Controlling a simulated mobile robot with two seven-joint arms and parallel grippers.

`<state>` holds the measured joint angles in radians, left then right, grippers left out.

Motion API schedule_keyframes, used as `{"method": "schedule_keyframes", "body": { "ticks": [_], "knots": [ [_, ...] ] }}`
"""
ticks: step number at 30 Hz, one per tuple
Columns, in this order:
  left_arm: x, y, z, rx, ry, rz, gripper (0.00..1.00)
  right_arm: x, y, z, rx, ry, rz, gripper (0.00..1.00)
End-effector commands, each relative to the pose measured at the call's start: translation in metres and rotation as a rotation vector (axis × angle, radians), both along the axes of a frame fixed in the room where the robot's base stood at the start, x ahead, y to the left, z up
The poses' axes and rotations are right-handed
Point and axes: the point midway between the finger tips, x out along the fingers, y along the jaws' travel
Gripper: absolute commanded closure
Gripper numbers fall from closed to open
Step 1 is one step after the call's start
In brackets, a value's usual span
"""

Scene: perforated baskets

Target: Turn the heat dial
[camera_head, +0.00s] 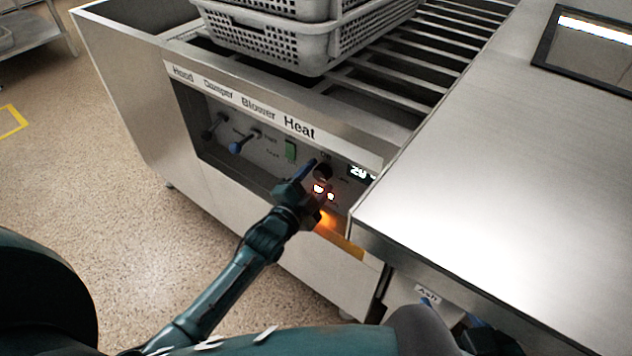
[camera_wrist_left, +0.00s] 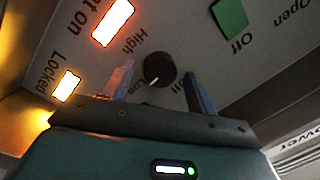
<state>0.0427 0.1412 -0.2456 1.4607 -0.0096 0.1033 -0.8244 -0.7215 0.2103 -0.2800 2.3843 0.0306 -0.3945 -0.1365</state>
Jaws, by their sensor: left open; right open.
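The heat dial (camera_head: 323,171) is a round black knob under the "Heat" label on the control panel. In the left wrist view the dial (camera_wrist_left: 160,69) has a white mark, with "High" and "Low" printed beside it. My left gripper (camera_head: 318,178) is at the panel, close to the dial. In the left wrist view its open fingers (camera_wrist_left: 158,86) stand on either side of the dial, with a gap visible on both sides. Whether they reach over its rim is unclear. My right gripper (camera_head: 488,338) is at the bottom right, dark and partly cut off.
A green switch (camera_head: 290,150) and a blue-tipped lever (camera_head: 241,143) sit left of the dial. Grey perforated baskets (camera_head: 310,45) stand on the rails above. A steel counter (camera_head: 500,160) juts out at right.

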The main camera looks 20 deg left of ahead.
Motion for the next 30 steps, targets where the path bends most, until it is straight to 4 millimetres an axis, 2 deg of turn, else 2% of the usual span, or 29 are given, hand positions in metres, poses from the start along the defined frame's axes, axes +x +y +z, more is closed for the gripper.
{"method": "schedule_keyframes", "body": {
  "ticks": [6,22,30],
  "knots": [
    [0.0000,-0.0002,-0.0001,0.000,0.001,-0.001,0.43,0.0005,0.0003,0.0005,-0.001,-0.002,0.002,0.53],
    [-0.0004,0.0001,-0.0001,0.000,0.000,0.000,0.86,-0.0001,0.0003,-0.0006,-0.003,0.000,0.005,0.53],
    [-0.0004,0.0002,0.0009,-0.025,0.010,0.000,0.86,-0.0011,0.0006,0.0008,-0.002,0.013,0.007,0.53]
  ]
}}
